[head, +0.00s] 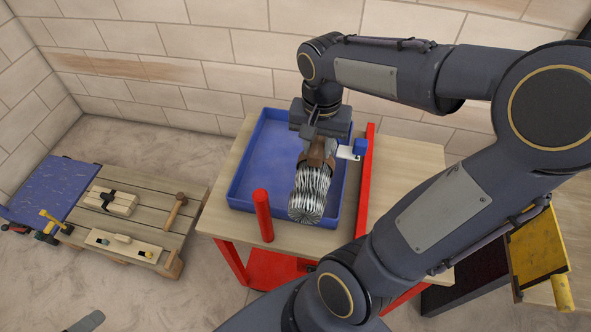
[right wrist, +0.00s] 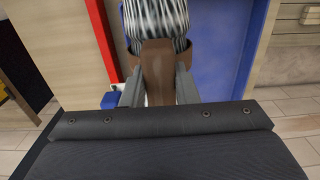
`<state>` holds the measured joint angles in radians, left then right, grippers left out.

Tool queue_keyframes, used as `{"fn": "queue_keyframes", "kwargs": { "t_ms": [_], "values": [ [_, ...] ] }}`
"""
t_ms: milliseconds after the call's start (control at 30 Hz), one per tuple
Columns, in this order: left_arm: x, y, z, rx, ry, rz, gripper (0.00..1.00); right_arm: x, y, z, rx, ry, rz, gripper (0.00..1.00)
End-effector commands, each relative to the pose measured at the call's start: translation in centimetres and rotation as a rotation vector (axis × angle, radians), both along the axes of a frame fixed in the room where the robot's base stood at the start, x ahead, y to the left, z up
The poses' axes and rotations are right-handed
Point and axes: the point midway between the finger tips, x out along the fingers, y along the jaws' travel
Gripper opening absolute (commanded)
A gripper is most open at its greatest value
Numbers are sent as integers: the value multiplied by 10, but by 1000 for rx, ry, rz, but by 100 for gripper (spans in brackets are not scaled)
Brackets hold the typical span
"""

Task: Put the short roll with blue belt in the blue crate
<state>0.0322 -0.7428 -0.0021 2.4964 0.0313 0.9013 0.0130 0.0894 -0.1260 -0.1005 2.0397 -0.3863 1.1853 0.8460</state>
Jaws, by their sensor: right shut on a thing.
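My right gripper (head: 318,142) is shut on a brown band around a silver wire mesh roll (head: 311,190). The roll hangs tilted, its free end toward the front of the blue crate (head: 236,190). In the head view it overlaps the crate's right part; its exact height is hard to tell. The band I see on it is brown, not blue. In the right wrist view, the brown band (right wrist: 157,72) lies between the fingers, with the roll (right wrist: 155,18) beyond and the crate (right wrist: 218,60) behind. My left gripper does not show clearly.
The crate stands on a wooden table (head: 410,165) with a red bar (head: 366,190) along its right side. A red post (head: 263,215) rises at the front. A small blue and white piece (head: 361,147) sits by the bar. A low wooden bench (head: 150,205) with tools stands left.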

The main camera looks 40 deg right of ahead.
Motion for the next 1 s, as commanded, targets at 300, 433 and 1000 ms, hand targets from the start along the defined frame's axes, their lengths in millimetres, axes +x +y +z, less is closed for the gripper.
{"fn": "queue_keyframes", "kwargs": {
  "t_ms": [300, 433, 1000],
  "values": [
    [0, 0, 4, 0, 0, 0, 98, 49, 0, -26, 0, 5, 2, 0],
    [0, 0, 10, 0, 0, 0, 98, 81, -1, -39, 0, 5, 2, 0],
    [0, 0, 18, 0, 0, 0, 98, 140, -1, -104, 0, 0, 0, 0]
  ]
}}
